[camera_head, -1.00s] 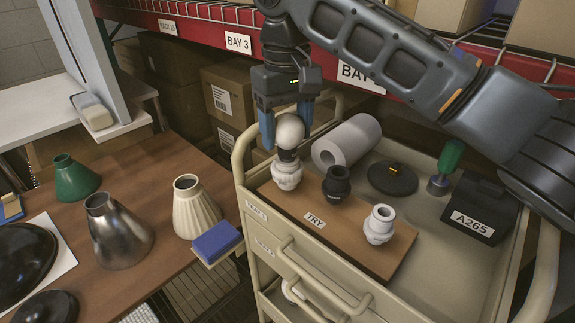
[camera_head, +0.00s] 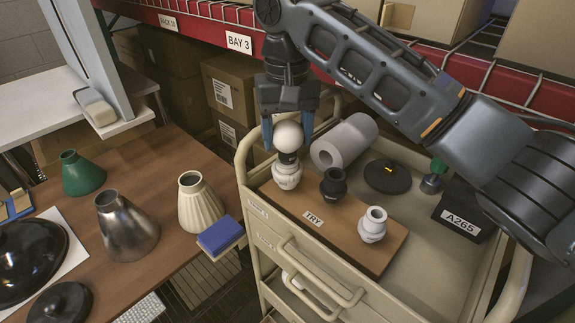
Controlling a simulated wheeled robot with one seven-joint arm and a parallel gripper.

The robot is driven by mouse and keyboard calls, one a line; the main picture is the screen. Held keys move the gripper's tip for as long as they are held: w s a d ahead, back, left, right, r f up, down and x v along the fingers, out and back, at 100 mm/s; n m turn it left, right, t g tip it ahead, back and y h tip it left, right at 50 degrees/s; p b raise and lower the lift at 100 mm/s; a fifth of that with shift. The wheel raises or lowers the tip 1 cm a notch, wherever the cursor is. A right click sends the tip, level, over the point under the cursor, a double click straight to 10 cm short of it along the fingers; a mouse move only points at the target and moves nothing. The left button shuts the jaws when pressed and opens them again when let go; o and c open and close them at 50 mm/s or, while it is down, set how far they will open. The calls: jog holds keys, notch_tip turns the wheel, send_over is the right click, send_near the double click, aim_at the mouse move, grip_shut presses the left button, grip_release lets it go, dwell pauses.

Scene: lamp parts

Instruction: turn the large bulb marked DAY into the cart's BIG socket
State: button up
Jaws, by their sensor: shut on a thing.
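The large bulb (camera_head: 288,137) is a white globe with a dark lower part. It stands upright over the left white socket (camera_head: 287,174) on the cart's wooden board (camera_head: 330,228). The bulb's lower end meets the socket mouth; how deep it sits I cannot tell. The marking DAY is not readable. My gripper (camera_head: 288,134) points down from above, its blue fingers on either side of the globe, shut on it. A black socket (camera_head: 334,184) and a smaller white socket (camera_head: 373,224) stand empty to the right on the board, which is labelled TRY. No BIG label is readable.
The cart (camera_head: 252,205) also holds a paper roll (camera_head: 345,142), a black disc (camera_head: 387,176), a green-handled tool (camera_head: 434,176) and a black A265 box (camera_head: 467,210). Lampshades (camera_head: 127,228) stand on the table at left. A red shelf beam (camera_head: 205,32) runs behind my arm.

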jog(key=shift+s+f+m+p, duration=0.15)
jog(key=shift+m+p, duration=0.15)
jog(key=shift+m, duration=0.9)
jog(key=m, duration=0.3)
jog(key=shift+d+m, duration=0.1)
jog(key=shift+m, duration=0.2)
jog(key=m, duration=0.3)
jog(key=shift+d+m, duration=0.1)
jog(key=shift+m, duration=0.2)
jog(key=m, duration=0.6)
jog(key=shift+f+m, duration=0.1)
jog(key=shift+m, duration=0.2)
